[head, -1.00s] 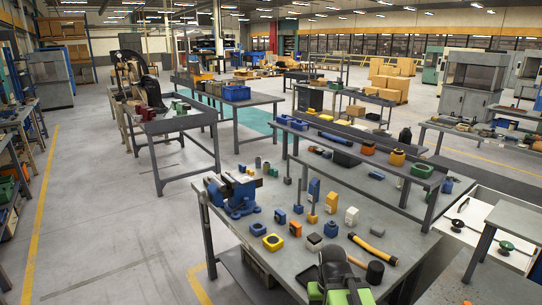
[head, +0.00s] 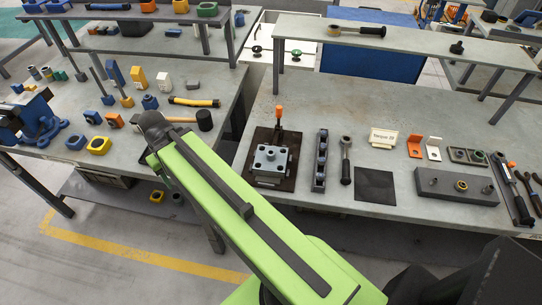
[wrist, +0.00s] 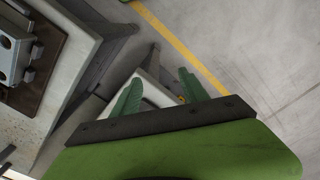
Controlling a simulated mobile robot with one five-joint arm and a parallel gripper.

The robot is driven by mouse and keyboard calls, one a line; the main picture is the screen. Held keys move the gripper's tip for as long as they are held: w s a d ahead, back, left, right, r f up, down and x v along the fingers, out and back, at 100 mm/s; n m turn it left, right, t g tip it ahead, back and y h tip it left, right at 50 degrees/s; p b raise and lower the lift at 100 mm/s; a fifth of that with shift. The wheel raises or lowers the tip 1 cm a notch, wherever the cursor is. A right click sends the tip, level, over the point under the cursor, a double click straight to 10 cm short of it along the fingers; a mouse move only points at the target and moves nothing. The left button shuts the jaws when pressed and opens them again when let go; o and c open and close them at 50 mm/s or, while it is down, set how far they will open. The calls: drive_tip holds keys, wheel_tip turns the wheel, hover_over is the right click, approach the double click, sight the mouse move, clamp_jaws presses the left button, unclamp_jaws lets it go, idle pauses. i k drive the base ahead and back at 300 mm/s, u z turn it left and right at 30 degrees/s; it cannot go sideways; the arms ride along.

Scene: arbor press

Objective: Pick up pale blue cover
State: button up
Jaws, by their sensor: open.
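The pale blue cover (head: 270,160) looks like a grey-blue square block with round bosses or holes on top. It lies on a dark plate (head: 287,184) on the right-hand bench, in front of an upright orange-handled lever. Part of it also shows at the left edge of the wrist view (wrist: 12,48). My gripper (wrist: 158,88) is open, with two green fingers apart and nothing between them. In the wrist view it is off to the right of the cover, over the bench edge and floor. In the head view my green arm is left of the cover and its fingers are not seen.
The bench (head: 225,177) also holds a dark slotted rail (head: 320,160), a ratchet (head: 346,160), a black mat (head: 375,184), a grey block (head: 440,186) and a label (head: 383,138). A hammer (head: 203,121) lies on the left bench. A raised shelf (head: 400,48) stands behind.

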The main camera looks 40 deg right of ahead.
sight(271, 158)
drive_tip(key=z, duration=0.9)
drive_tip(key=k, duration=1.55)
drive_tip(key=u, duration=0.85)
drive_tip(key=i, duration=1.7)
